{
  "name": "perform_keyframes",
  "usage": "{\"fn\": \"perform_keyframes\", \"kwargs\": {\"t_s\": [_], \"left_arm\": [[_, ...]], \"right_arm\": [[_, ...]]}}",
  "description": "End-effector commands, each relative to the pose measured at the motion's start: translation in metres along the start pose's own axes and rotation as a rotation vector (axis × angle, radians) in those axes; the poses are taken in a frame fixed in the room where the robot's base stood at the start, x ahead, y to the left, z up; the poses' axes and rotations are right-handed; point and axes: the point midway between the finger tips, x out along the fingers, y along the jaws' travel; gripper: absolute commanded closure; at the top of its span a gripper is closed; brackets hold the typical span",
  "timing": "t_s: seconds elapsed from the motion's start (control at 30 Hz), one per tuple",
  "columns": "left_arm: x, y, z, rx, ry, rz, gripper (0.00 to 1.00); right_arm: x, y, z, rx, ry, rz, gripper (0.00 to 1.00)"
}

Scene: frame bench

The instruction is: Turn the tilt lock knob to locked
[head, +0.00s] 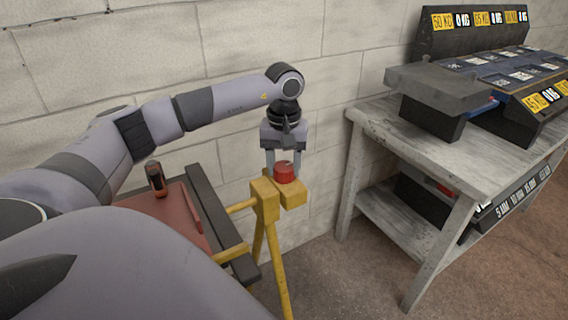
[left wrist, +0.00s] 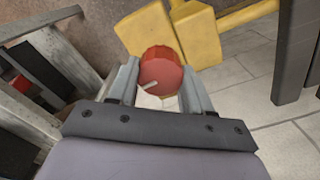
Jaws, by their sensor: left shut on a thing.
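The tilt lock knob (head: 285,172) is a round red knob on top of the yellow frame (head: 268,206). My left gripper (head: 284,168) comes down on it from above, with one finger on each side. In the left wrist view the red knob (left wrist: 161,72) sits between the two grey fingers of my left gripper (left wrist: 159,80), which are shut on it. A pale pointer line shows on its face, pointing to the lower left in that view. No lock marking can be read. My right gripper is not in view.
A worn grey table (head: 378,120) with dark printed boxes stands at the right. A red board (head: 170,215) with a small dark-topped item (head: 156,178) lies left of the frame. A block wall (head: 240,40) is close behind.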

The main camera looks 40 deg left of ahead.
Motion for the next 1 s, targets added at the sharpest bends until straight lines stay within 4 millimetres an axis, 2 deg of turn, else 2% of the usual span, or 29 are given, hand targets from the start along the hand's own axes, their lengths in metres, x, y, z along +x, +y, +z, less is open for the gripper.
{"fn": "perform_keyframes", "kwargs": {"t_s": [0.17, 0.2, 0.27, 0.3, 0.63, 1.0], "left_arm": [[-0.001, 0.001, 0.001, 0.005, -0.001, 0.001, 0.81], [-0.001, 0.001, 0.001, 0.005, -0.001, 0.001, 0.47], [0.000, 0.001, 0.001, 0.005, -0.001, 0.001, 0.28], [0.000, 0.001, 0.001, 0.004, -0.001, 0.001, 0.25], [-0.005, 0.001, 0.000, 0.002, 0.001, 0.001, 0.25], [-0.060, 0.001, 0.000, 0.003, 0.001, 0.002, 0.25]], "right_arm": [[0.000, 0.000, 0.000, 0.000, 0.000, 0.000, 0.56], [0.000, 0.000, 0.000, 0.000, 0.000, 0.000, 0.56], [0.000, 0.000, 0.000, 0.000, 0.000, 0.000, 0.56], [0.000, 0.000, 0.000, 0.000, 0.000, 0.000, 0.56], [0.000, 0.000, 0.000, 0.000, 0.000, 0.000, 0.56], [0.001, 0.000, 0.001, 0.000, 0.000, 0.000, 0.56]]}}
